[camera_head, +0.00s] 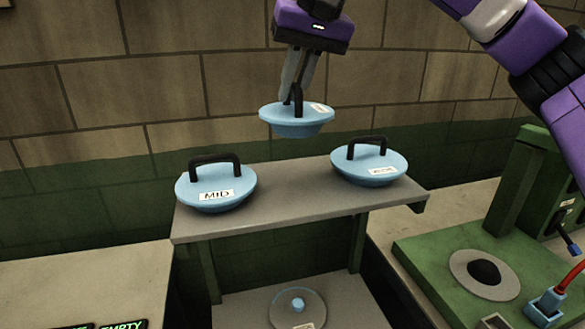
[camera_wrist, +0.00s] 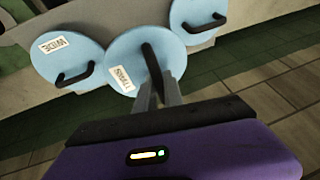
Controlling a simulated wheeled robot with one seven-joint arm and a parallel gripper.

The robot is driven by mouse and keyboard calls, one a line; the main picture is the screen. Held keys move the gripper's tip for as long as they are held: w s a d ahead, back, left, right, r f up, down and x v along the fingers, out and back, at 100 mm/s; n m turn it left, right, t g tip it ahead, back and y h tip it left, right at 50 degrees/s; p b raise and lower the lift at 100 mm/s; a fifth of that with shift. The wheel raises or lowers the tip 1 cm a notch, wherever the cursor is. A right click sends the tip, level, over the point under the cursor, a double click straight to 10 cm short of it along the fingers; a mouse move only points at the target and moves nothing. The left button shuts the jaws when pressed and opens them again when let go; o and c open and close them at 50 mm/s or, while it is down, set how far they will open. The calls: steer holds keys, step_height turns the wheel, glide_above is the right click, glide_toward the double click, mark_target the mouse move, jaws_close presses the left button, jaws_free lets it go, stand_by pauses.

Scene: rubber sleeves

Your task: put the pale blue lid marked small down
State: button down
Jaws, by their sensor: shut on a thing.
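The pale blue lid marked small (camera_head: 296,120) hangs in the air above the grey shelf. Its label reads SMALL in the wrist view (camera_wrist: 112,64). My gripper (camera_head: 297,92) is shut on the lid's black handle, and the fingers also show in the wrist view (camera_wrist: 160,95). The lid looks roughly level and clear of the shelf. Below it, the raised grey shelf (camera_head: 290,200) has bare surface between two other pale blue lids.
The lid marked MID (camera_head: 217,204) sits at the shelf's left. Another lid (camera_head: 369,165), labelled WIDE in the wrist view (camera_wrist: 70,50), sits at the right. A lower shelf holds a round item (camera_head: 298,308). A green machine (camera_head: 470,245) stands right. A brick wall (camera_head: 150,85) is behind.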

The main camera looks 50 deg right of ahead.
step_height(320, 180, down, 12)
steer(key=b, duration=0.8)
steer(key=shift+r, duration=0.15)
steer(key=c, duration=1.9)
jaws_free()
steer(key=o, duration=0.4)
steer(key=shift+o, duration=0.2)
